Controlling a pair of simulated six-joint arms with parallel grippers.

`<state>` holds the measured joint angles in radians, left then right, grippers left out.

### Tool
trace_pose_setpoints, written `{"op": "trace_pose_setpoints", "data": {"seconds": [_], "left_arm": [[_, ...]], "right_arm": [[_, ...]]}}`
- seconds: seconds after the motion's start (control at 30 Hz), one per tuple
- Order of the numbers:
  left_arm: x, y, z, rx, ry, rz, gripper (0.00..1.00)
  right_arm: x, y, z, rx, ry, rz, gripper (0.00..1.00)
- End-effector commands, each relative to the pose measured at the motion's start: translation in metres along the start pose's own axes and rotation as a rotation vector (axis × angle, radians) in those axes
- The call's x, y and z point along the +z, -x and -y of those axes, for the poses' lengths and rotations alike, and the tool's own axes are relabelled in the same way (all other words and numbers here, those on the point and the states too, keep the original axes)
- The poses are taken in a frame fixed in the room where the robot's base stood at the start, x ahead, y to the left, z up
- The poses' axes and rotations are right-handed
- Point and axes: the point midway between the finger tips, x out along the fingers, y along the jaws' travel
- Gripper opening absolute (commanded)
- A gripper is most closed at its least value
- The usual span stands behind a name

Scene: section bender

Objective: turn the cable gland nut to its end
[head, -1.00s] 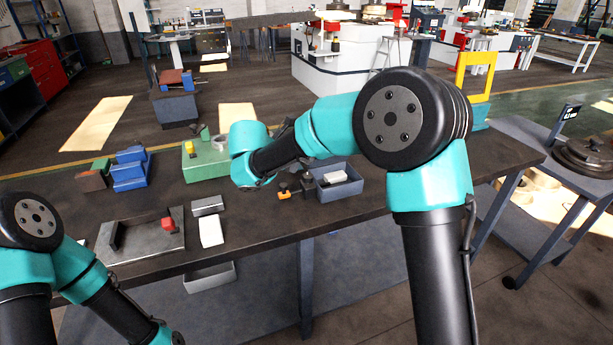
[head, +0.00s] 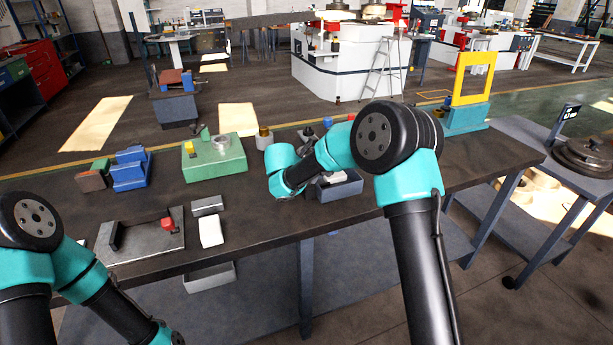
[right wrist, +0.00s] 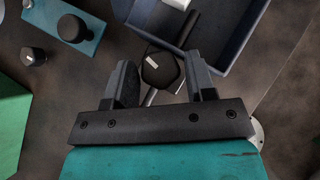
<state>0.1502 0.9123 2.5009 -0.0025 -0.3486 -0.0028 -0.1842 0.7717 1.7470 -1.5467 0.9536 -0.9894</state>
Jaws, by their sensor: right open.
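The cable gland nut appears to be the black hexagonal piece with a white mark (right wrist: 161,71) in the right wrist view. It sits on a dark fixture beside the blue-grey bin. My right gripper (right wrist: 160,63) is open, with one finger to each side of the nut in that view. Gaps show between the nut and both fingers; I cannot tell the height difference. In the head view my right arm hides the nut and the gripper. My left arm runs out of the bottom left of the head view, and its gripper is not visible.
The blue-grey bin (head: 345,191) with a white block inside stands close by; its wall (right wrist: 222,66) is near the right finger. A green box (head: 228,169), a steel plate with a red knob (head: 145,242) and a white block (head: 211,232) are on the bench. Bare bench lies between.

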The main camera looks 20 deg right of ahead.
Motion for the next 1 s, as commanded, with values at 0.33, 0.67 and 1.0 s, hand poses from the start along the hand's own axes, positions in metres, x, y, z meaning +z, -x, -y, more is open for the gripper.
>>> {"op": "trace_pose_setpoints", "data": {"seconds": [0.33, 0.67, 1.0], "left_arm": [[0.0000, 0.0000, 0.0000, 0.000, 0.000, 0.000, 0.43], [0.0000, 0.0000, 0.0000, 0.000, 0.000, 0.000, 0.43], [0.0000, 0.0000, 0.0000, 0.000, 0.000, 0.000, 0.43]], "right_arm": [[-0.0002, -0.0050, -0.0002, 0.001, 0.000, 0.000, 0.50], [-0.0001, -0.0048, -0.0002, 0.001, 0.000, 0.000, 0.21], [-0.0002, -0.0046, -0.0009, -0.014, -0.016, 0.000, 0.16]]}}
